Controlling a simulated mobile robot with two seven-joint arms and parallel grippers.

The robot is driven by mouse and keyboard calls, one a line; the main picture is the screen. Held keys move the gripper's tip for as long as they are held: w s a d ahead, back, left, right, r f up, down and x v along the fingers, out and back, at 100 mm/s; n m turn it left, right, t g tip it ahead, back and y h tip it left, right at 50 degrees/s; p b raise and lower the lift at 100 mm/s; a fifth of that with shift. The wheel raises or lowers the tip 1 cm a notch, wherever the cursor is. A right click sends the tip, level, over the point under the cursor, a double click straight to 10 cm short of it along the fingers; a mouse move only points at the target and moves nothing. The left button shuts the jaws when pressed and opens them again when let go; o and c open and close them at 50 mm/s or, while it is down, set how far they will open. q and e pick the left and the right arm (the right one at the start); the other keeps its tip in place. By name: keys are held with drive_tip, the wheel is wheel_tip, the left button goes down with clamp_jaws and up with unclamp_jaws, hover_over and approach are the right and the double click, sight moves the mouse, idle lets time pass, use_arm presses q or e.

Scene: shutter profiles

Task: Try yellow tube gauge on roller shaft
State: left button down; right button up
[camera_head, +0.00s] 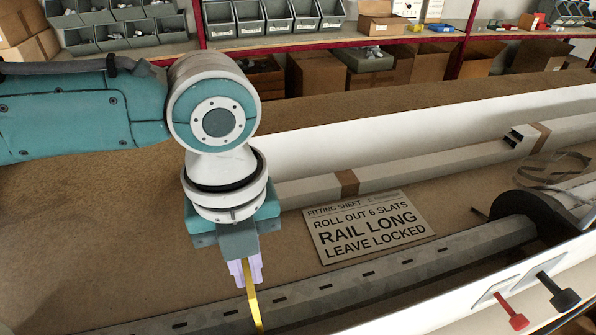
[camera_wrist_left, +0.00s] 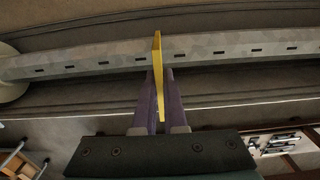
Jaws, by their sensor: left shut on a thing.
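My left gripper (camera_head: 246,272) is shut on the yellow tube gauge (camera_head: 253,303), which hangs down below the pale purple fingers as a narrow strip. The roller shaft (camera_head: 390,272) is a long grey faceted tube with a row of dark slots. In the head view the gauge's lower end overlaps the shaft near the bottom of the picture. In the left wrist view the gauge (camera_wrist_left: 157,75), seen nearly edge-on between the fingers (camera_wrist_left: 160,108), crosses in front of the shaft (camera_wrist_left: 225,46). I cannot tell whether they touch. My right gripper is not in view.
A fitting sheet (camera_head: 368,227) lies behind the shaft. A long pale rail (camera_head: 420,172) with brown bands runs behind it. A dark round end piece (camera_head: 540,215) is at the shaft's right end. Red (camera_head: 517,320) and black (camera_head: 560,294) knobs sit on the white front wall.

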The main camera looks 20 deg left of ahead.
use_arm(q)
drive_tip(key=shift+f+b, duration=2)
drive_tip(key=shift+f, duration=0.65)
drive_tip(key=shift+r, duration=0.25)
idle(0.8)
wheel_tip(320, 180, up, 11)
drive_tip(key=p, duration=1.1)
drive_tip(key=shift+f, duration=0.15)
idle(0.4)
drive_tip(key=shift+r+p, duration=0.4)
drive_tip(key=shift+p, duration=0.05)
wheel_tip(320, 180, up, 17)
drive_tip(key=w+n+p, duration=0.2)
drive_tip(key=w+n, duration=0.1)
drive_tip(key=n, duration=1.2)
drive_tip(key=s+a+r+n+p, duration=0.1)
drive_tip(key=s+r+n+p, duration=0.2)
drive_tip(key=r+p, duration=0.3)
drive_tip(key=s+a+r+n+p, duration=0.1)
drive_tip(key=s+r+n+p, duration=0.2)
drive_tip(key=r, duration=1)
drive_tip(key=s+a+r+n+p, duration=0.1)
drive_tip(key=s+r+n+p, duration=0.2)
drive_tip(key=r+n+p, duration=0.5)
wheel_tip(320, 180, up, 2)
drive_tip(key=shift+a+p, duration=0.15)
drive_tip(key=shift+p, duration=0.85)
